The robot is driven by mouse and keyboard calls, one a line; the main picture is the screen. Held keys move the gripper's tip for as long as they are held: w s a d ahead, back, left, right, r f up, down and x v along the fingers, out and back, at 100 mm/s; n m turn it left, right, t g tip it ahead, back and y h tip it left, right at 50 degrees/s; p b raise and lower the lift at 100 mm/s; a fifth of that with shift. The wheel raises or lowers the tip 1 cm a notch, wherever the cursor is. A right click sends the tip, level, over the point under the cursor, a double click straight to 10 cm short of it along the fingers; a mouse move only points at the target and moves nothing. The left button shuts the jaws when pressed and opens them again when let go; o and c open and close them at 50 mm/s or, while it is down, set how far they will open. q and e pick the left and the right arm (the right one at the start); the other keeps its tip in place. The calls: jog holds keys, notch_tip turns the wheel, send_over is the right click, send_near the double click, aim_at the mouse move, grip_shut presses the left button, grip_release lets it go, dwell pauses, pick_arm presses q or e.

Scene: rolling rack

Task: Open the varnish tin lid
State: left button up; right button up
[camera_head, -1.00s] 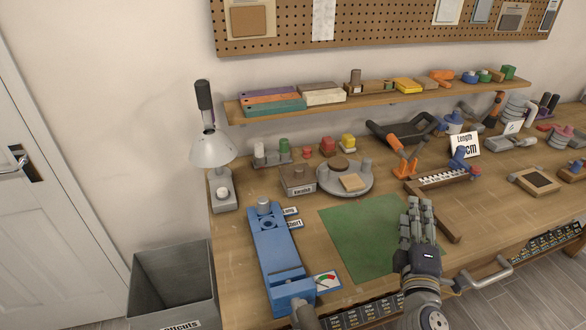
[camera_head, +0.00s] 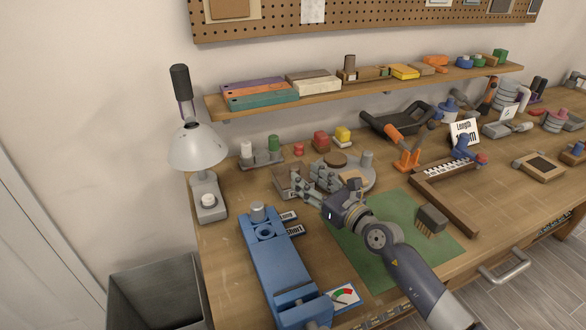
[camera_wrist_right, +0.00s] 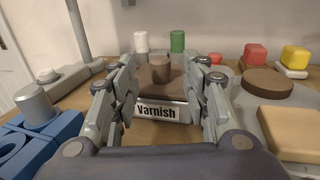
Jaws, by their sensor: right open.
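The varnish tin (camera_wrist_right: 157,112) is a squat box with a "Varnish" label on its front, seen in the right wrist view. The lid looks seated on the tin. My left gripper is not in view.
A round grey tray (camera_head: 357,181) stands close right of the tin. A blue fixture (camera_head: 277,262) lies in front, and a lamp (camera_head: 198,150) stands to the left. Small coloured pieces line the back. A brush (camera_head: 432,219) lies on the green mat (camera_head: 400,205).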

aim_at(297, 171)
jog(key=b+x, duration=0.1)
jog(key=x, duration=0.5)
jog(key=shift+w+a, duration=0.15)
jog(key=shift+w, duration=0.05)
grip_shut()
